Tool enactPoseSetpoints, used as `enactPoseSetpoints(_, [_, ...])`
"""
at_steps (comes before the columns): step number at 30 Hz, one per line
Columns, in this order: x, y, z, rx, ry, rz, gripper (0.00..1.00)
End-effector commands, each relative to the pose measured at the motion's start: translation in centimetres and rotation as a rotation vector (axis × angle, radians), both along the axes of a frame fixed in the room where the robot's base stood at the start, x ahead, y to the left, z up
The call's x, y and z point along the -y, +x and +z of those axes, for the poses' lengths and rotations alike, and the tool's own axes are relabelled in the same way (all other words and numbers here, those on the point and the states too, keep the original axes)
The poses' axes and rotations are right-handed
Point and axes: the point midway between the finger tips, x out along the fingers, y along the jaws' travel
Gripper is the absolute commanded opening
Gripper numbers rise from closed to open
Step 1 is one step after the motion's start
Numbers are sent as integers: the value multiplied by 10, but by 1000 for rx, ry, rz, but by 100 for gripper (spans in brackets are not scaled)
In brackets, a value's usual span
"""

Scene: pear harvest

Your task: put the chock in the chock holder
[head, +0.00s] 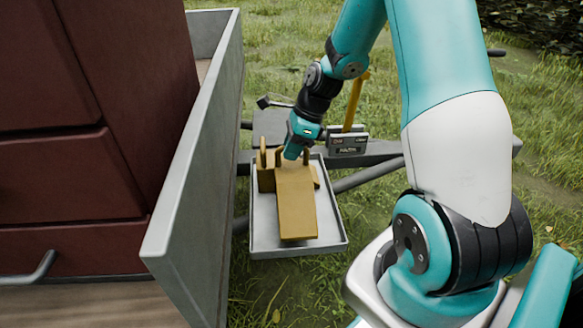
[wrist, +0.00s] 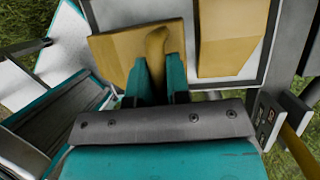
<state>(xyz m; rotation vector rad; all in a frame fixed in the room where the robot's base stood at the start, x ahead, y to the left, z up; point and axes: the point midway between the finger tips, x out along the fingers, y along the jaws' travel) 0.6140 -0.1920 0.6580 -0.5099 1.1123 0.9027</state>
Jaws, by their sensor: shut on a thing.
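A yellow wedge-shaped chock (head: 297,208) lies over the near part of a shallow grey tray (head: 262,240), apparently the chock holder. My gripper (head: 297,148) is shut on the chock's upright handle at its far end. In the wrist view, both teal fingers (wrist: 158,85) close around the handle of this chock (wrist: 110,52). I cannot tell whether its underside touches the tray floor. A second yellow chock (head: 266,180) sits in the far left part of the tray, beside the held one. It also shows in the wrist view (wrist: 226,38), with a gap between them.
A tall grey side wall (head: 200,140) and dark red drawers (head: 85,180) stand left of the tray. A labelled box (head: 348,143) with a yellow lever (head: 353,102) stands behind it on a grey frame bar. Grass lies around and below.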

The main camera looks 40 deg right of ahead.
Motion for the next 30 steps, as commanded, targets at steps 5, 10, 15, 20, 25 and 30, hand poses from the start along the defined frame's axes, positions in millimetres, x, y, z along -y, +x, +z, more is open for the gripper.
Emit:
enactPoseSetpoints(5, [0, 0, -17, -3, 2, 0, 0])
enactPoseSetpoints(10, [0, 0, -42, -2, 1, 0, 0])
enactPoseSetpoints(15, [0, 0, -43, 0, 0, 1, 0])
enactPoseSetpoints(20, [0, 0, -44, 0, 0, 0, 0])
enactPoseSetpoints(25, [0, 0, -44, 0, 0, 0, 42])
enactPoseSetpoints(30, [0, 0, -44, 0, 0, 0, 42])
